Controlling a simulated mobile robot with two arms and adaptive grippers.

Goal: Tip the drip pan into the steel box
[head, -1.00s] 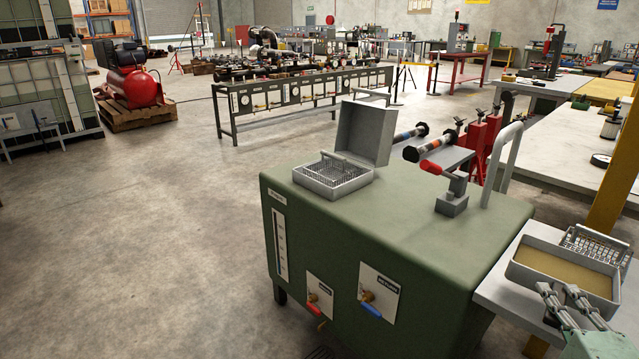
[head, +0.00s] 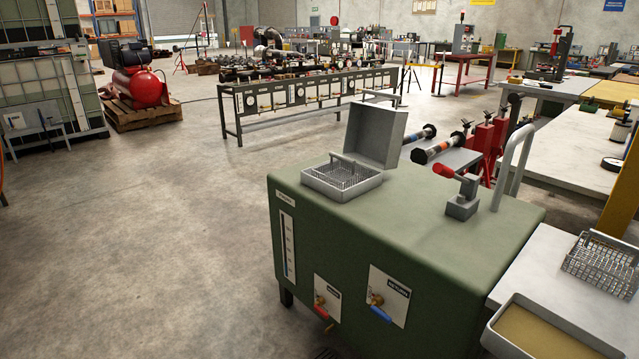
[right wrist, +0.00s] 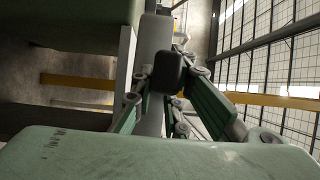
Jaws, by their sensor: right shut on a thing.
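The drip pan (head: 548,331) is a shallow grey tray with a brownish layer inside, at the lower right of the head view, cut off by the bottom edge. It looks about level. The steel box (head: 342,184) sits on the green cabinet with its lid (head: 374,135) raised and a wire basket inside it. My left gripper is not in view.
The green cabinet (head: 400,225) bears a red-handled clamp (head: 461,190) and a tall grey pipe loop (head: 513,160) to the right of the box. A wire basket (head: 602,270) stands on the pale side bench (head: 540,262). Open floor lies left of the cabinet.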

